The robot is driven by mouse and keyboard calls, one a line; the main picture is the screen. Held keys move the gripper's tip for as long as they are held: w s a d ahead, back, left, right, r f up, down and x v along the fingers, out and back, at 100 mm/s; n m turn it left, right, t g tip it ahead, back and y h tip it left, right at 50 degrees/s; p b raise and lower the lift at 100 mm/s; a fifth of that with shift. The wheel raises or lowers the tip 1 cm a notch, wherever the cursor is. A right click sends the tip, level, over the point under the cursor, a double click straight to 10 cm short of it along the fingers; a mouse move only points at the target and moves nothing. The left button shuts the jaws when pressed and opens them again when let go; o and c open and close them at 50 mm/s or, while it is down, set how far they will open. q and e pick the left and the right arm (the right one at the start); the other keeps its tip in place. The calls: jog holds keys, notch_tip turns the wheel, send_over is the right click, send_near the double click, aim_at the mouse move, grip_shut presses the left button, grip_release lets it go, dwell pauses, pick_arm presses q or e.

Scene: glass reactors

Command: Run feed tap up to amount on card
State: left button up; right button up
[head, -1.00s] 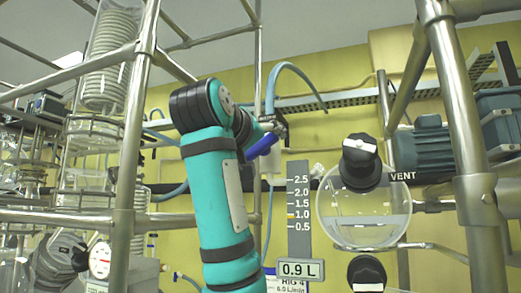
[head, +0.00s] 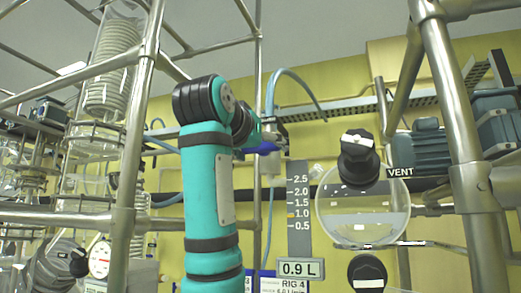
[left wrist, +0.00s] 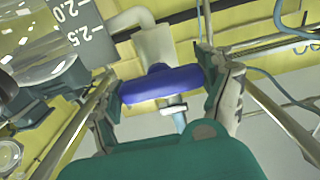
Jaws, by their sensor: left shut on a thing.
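The blue tap handle (left wrist: 160,85) lies between the two fingers of my left gripper (left wrist: 166,90) in the left wrist view, and the gripper is shut on it. In the head view the handle (head: 262,148) lies nearly level, partly hidden by my gripper (head: 272,136). The round glass vessel (head: 362,200) holds pale liquid in its lower part. The scale (head: 299,205) beside it runs from 0.5 to 2.5, with an orange mark near 1.0. The display (head: 300,268) reads 0.9 L. A card (head: 292,285) reading RIG 4 is cut off below. My right gripper is not in view.
Black knobs sit above (head: 358,157) and below (head: 367,272) the vessel, the upper one by a VENT label (head: 401,172). Steel frame posts (head: 462,150) stand at both sides. A coil condenser (head: 112,65) is at left. A blue hose (head: 292,85) arches above my gripper.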

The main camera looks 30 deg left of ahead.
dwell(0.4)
pick_arm(q)
jog(key=o, duration=1.1)
jog(key=v, duration=0.7)
jog(key=shift+s, duration=0.25)
jog(key=shift+w, duration=0.1)
